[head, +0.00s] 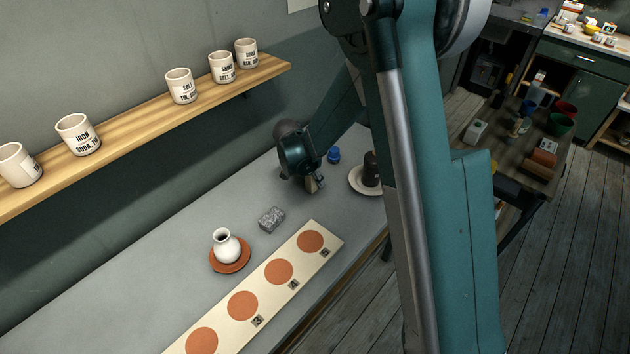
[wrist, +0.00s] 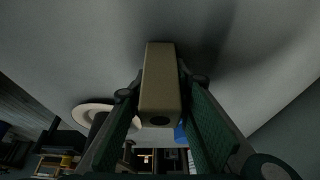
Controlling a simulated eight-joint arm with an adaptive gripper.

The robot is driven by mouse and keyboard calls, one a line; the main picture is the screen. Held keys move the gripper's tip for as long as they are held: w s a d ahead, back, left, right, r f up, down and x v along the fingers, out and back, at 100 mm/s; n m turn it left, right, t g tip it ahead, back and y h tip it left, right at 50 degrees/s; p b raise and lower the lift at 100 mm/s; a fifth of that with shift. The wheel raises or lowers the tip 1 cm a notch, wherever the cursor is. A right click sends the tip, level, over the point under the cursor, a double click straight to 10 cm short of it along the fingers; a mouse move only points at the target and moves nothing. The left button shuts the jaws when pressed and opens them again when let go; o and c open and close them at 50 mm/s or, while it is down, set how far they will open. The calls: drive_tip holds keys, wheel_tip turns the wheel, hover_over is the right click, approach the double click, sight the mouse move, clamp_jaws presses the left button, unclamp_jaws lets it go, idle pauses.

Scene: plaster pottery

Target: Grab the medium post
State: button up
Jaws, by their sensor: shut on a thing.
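The post (wrist: 160,72) is a beige, square-sided block with a dark round hole in its near end. My gripper (wrist: 164,92) is shut on it in the wrist view, with one green-padded finger along each side. In the head view, a small tan part of the post (head: 312,186) shows at the tip of my gripper (head: 316,182), low over the grey table. The rest is hidden behind my gripper. I cannot tell whether the post touches the table. No other post shows to compare its size.
A grey speckled block (head: 272,219) and a white vase (head: 226,246) on a terracotta saucer (head: 231,268) stand to the left. A board with orange discs (head: 318,261) lies in front. A blue object (head: 334,155) and a dark cup (head: 371,168) on a pale plate (head: 357,187) are at the right.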

wheel_tip(320, 180, up, 10)
drive_tip(key=p, duration=0.1)
idle(0.5)
drive_tip(key=shift+s+d+f, duration=0.1)
drive_tip(key=shift+f, duration=0.05)
idle(0.5)
